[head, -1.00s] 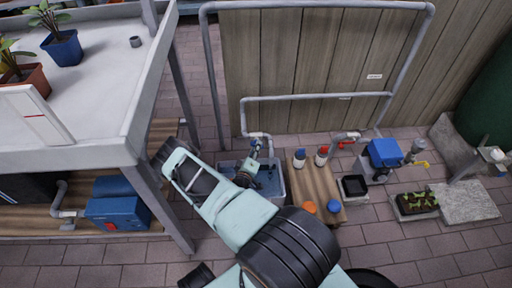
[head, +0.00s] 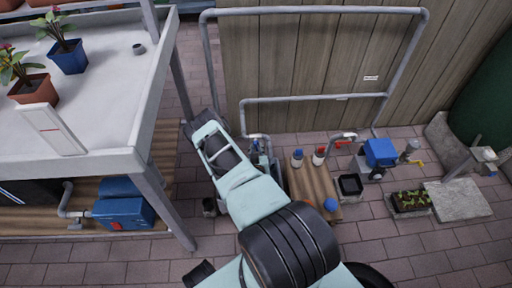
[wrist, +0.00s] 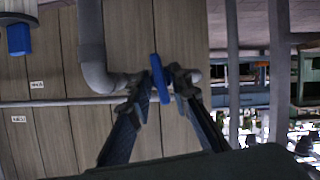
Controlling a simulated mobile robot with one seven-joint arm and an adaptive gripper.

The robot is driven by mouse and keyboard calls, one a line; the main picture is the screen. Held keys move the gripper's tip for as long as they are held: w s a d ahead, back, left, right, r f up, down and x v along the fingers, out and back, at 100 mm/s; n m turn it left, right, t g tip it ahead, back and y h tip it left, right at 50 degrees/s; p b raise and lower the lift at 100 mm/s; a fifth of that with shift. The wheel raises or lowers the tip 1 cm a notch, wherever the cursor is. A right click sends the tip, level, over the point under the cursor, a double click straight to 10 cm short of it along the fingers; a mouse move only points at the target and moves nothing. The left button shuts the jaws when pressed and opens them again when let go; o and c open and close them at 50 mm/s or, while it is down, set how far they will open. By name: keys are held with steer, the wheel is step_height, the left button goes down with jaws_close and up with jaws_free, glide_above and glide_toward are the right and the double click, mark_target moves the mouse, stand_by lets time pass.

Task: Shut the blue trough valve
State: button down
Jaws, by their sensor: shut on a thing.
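The blue valve handle (wrist: 161,79) sits at the pipe outlet in the wrist view, as a narrow blue lever that looks slightly tilted. My gripper (wrist: 160,88) has one finger on each side of it and is shut on it. How far the valve is turned cannot be told.
A blue pump (head: 380,152) stands at the right.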

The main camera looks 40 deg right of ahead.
steer(key=shift+d+m+t+y, duration=0.1)
steer(key=shift+m+t+y, duration=0.25)
steer(key=shift+m, duration=0.25)
stand_by(0.3)
steer(key=c, duration=2)
jaws_free()
steer(key=shift+c, duration=0.2)
steer(key=shift+r, duration=0.1)
step_height(320, 180, up, 10)
